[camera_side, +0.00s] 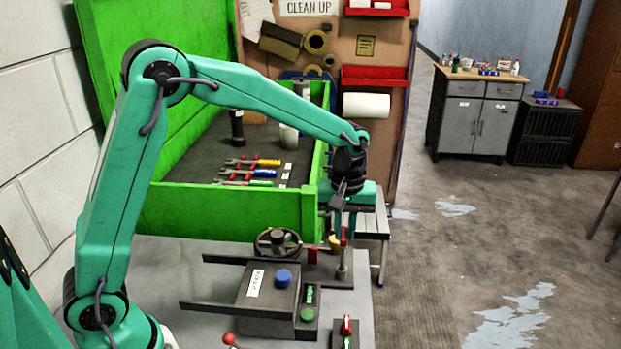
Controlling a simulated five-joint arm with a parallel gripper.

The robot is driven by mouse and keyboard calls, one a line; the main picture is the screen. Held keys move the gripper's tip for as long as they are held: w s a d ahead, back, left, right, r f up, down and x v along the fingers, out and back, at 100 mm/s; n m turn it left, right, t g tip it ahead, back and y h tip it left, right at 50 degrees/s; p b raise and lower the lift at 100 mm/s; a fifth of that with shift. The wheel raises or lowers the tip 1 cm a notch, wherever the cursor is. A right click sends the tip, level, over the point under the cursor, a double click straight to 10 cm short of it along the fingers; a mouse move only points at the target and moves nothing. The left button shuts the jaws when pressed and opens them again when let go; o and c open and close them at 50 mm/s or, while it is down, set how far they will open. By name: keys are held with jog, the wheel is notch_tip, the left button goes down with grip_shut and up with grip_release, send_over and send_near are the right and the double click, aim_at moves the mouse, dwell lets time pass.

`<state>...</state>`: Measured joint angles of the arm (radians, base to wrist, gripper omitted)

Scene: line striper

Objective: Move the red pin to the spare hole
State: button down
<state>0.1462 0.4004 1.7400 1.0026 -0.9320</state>
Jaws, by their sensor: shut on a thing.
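My gripper (342,222) points down over the right part of the grey work table, shut on the red pin (344,239). The pin is upright, with its red upper part showing just below the jaws. A grey upright shank or post (342,265) stands directly below the red part. I cannot tell whether the pin is seated in a hole or held clear. The spare hole cannot be made out at this size and angle.
A dark machine block with a blue knob (283,278) and a handwheel (277,242) stands left of the pin. A green button (307,314) and a red-and-green part (347,327) are nearer. A green-walled tray (225,209) holds tools behind.

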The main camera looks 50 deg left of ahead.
jog(key=shift+f, duration=0.25)
jog(key=c, duration=1)
grip_release()
jog(key=shift+r, duration=0.15)
jog(key=shift+r, duration=3.4)
